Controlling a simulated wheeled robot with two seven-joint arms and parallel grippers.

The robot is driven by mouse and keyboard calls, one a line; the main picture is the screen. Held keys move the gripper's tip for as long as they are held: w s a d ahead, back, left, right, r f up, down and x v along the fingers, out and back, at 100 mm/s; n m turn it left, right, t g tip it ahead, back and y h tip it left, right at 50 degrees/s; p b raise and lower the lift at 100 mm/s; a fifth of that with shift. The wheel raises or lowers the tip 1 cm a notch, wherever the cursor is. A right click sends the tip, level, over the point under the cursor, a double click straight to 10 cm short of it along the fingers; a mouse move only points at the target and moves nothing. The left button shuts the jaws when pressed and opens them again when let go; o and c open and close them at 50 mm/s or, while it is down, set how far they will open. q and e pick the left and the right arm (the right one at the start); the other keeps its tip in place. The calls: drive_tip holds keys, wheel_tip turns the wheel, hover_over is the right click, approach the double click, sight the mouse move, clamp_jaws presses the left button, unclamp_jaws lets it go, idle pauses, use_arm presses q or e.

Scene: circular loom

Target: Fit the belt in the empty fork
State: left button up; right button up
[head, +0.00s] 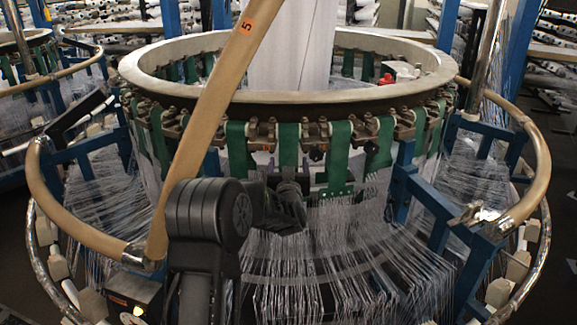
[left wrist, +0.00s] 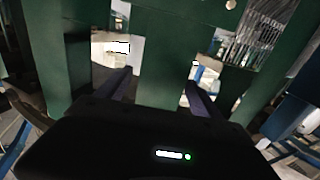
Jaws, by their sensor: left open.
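Several green belts hang from metal forks around the loom's ring, among them a belt (head: 288,146) at the front. My left gripper (head: 286,190) is dark and sits in front of the loom at this belt's lower end. The left wrist view shows the left gripper (left wrist: 160,88) open, its two fingers apart. A green belt (left wrist: 162,45) runs down between the fingers, with no closed grip on it. The front forks (head: 318,130) are small and crowded; I cannot tell which one is empty. My right gripper is not in view.
The loom's pale metal ring (head: 290,97) stands above the forks. A tan tube (head: 207,120) marked 5 slants across the front left. Many thin threads (head: 340,255) spread below the belts. Blue posts (head: 430,200) and a curved tan rail (head: 535,170) stand at the right.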

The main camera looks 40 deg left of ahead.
use_arm(q)
drive_tip(key=shift+s+f, duration=0.1)
drive_tip(key=b+v, duration=0.1)
drive_tip(key=v, duration=0.6)
drive_tip(key=shift+s+d, duration=0.2)
drive_tip(key=shift+d, duration=0.05)
idle(0.7)
